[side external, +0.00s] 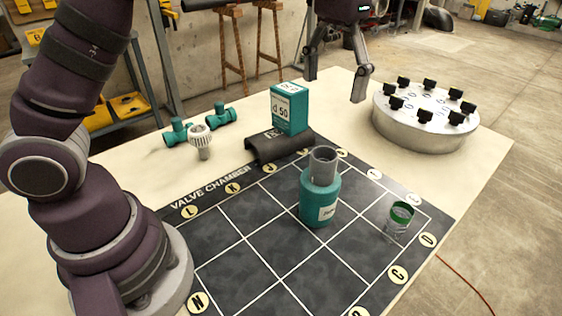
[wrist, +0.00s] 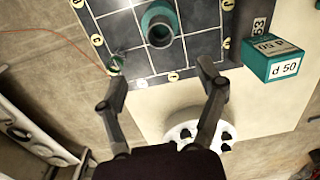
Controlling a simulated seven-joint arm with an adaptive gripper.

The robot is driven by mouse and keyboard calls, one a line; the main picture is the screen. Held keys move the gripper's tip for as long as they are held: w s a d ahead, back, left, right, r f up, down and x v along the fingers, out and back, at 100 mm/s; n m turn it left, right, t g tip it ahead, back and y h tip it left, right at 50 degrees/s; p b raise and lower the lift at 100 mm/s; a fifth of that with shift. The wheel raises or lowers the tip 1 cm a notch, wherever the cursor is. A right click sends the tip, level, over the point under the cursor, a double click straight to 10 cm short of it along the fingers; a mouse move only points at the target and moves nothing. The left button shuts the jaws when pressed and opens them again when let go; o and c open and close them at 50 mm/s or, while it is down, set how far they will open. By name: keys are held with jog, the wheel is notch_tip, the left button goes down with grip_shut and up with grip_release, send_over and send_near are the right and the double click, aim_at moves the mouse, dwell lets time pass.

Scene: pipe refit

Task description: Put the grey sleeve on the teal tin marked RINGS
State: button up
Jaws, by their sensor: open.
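The grey sleeve (side external: 323,168) stands upright on top of the teal tin (side external: 312,208), and its open end faces up. The tin stands on the dark gridded mat, with a white label whose writing is too small to read.
A teal box marked d 50 (side external: 290,108) stands behind a dark half-pipe (side external: 280,146). A round metal flange with black knobs (side external: 420,130) sits at the right. Teal fittings (side external: 178,132) lie at the left.

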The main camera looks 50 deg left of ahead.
jog(key=s+a+r+t, duration=0.3)
jog(key=s+a, duration=0.2)
jog(key=s, duration=0.1)
jog(key=s+a+f+t, duration=0.2)
jog(key=s+a+f, duration=0.1)
jog(key=s+f, duration=0.3)
jog(key=shift+s+t, duration=0.3)
jog(key=shift+s, duration=0.45)
